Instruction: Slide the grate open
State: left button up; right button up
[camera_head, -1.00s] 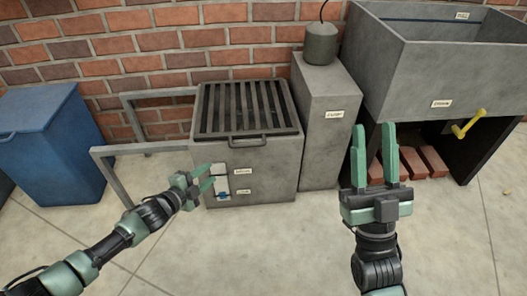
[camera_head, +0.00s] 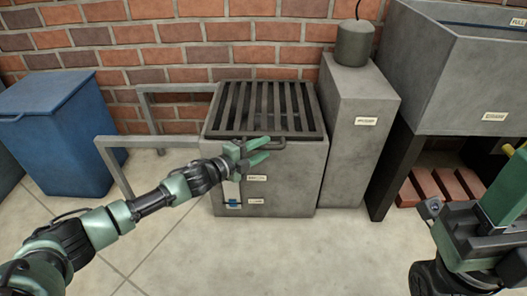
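The grate (camera_head: 267,106) is a dark slatted panel lying on top of a grey box (camera_head: 300,165) against the brick wall. A bar handle (camera_head: 296,140) runs along its front edge, and its left part is hidden behind my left gripper. My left gripper (camera_head: 263,149) is at the handle's left part, with its green fingers apart and pointing right. I cannot tell whether it touches the handle. My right gripper (camera_head: 510,205) is at the right edge, partly cut off, away from the grate; its fingertips are not clearly shown.
A grey rail frame (camera_head: 122,170) extends left of the box. A blue bin (camera_head: 60,130) stands further left. A tall grey cabinet (camera_head: 352,145) with a canister (camera_head: 355,43) stands close on the right, then a large tub (camera_head: 455,85) over several bricks (camera_head: 440,185). The floor in front is clear.

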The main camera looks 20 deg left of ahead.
pick_arm(q)
jog(key=shift+w+d, duration=0.25)
jog(key=shift+w, duration=0.1)
grip_shut()
jog(key=shift+f, duration=0.1)
dwell(1.1)
